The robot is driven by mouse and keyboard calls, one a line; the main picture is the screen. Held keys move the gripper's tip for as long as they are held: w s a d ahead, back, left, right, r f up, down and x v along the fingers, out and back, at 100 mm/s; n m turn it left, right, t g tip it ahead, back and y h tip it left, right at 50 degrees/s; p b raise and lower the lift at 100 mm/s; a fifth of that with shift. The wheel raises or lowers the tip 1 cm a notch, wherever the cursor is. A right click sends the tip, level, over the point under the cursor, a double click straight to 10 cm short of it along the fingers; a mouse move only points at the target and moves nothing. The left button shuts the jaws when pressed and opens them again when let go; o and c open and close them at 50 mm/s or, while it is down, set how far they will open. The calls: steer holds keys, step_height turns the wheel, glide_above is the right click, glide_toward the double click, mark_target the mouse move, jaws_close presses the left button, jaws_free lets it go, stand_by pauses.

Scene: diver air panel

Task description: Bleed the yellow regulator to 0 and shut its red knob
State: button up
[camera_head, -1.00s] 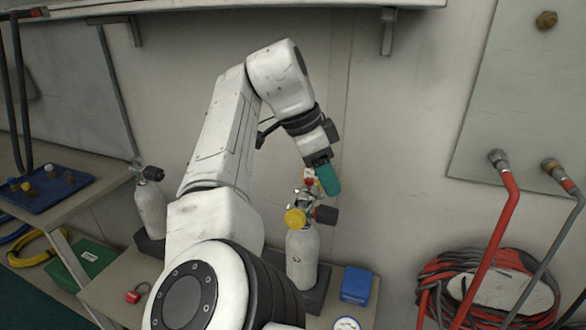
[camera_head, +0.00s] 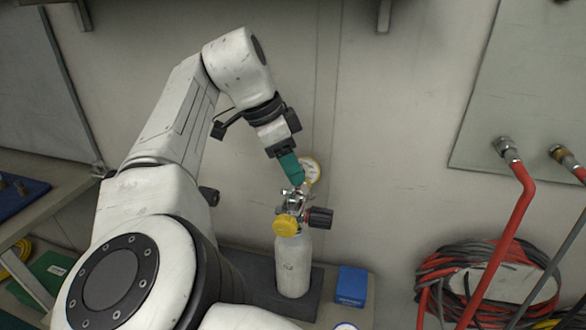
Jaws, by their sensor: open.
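A pale grey cylinder (camera_head: 294,265) stands upright right of my arm, with a metal valve and regulator (camera_head: 293,200) on top. The regulator has a round yellow part (camera_head: 286,226) at the front and a white-faced gauge with a yellow rim (camera_head: 313,171) at upper right. The gauge's needle is too small to read. A dark knob with a red band (camera_head: 319,217) sticks out to the right of the valve. My gripper (camera_head: 297,181) has teal fingers, points down and is open, just above the valve and left of the gauge. Whether it touches the metal is unclear.
A blue box (camera_head: 351,286) sits right of the cylinder. A second dark knob (camera_head: 208,196) shows behind my arm. Coiled hoses (camera_head: 440,280) and a red hose (camera_head: 510,240) hang at right. The wall between cylinder and hoses is clear.

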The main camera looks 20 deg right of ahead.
steer(key=shift+x, duration=0.75)
steer(key=shift+c, duration=0.5)
jaws_close()
